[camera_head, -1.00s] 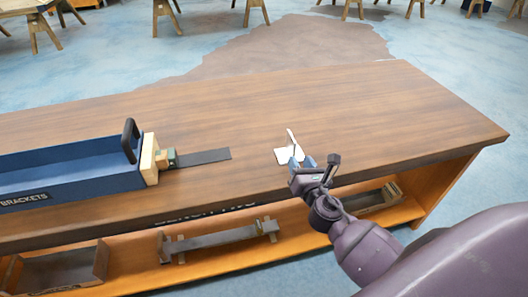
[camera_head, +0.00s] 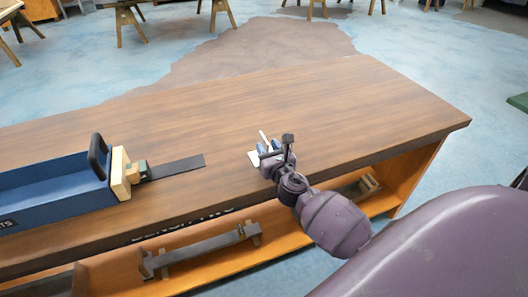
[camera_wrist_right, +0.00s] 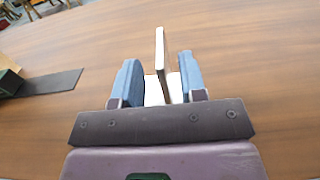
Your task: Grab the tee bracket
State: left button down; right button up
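The tee bracket is a small white piece with a flat base and an upright plate, lying on the wooden bench (camera_head: 330,105). In the head view the bracket (camera_head: 264,137) is partly hidden behind my right gripper (camera_head: 271,148). In the right wrist view the bracket's upright plate (camera_wrist_right: 160,55) stands between the two blue fingers of my right gripper (camera_wrist_right: 160,82). A gap shows on each side of the plate, so the gripper is open around it and not clamped. My left gripper is not in view.
A blue bin (camera_head: 50,188) with a black handle stands on the bench at the left. A dark flat strip (camera_head: 178,167) lies beside it. The shelf below holds a long dark piece (camera_head: 205,246). The bench top behind the bracket is clear.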

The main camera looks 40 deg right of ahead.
aim_at(260, 134)
jog(key=shift+x, duration=1.85)
jog(key=shift+c, duration=0.3)
grip_shut()
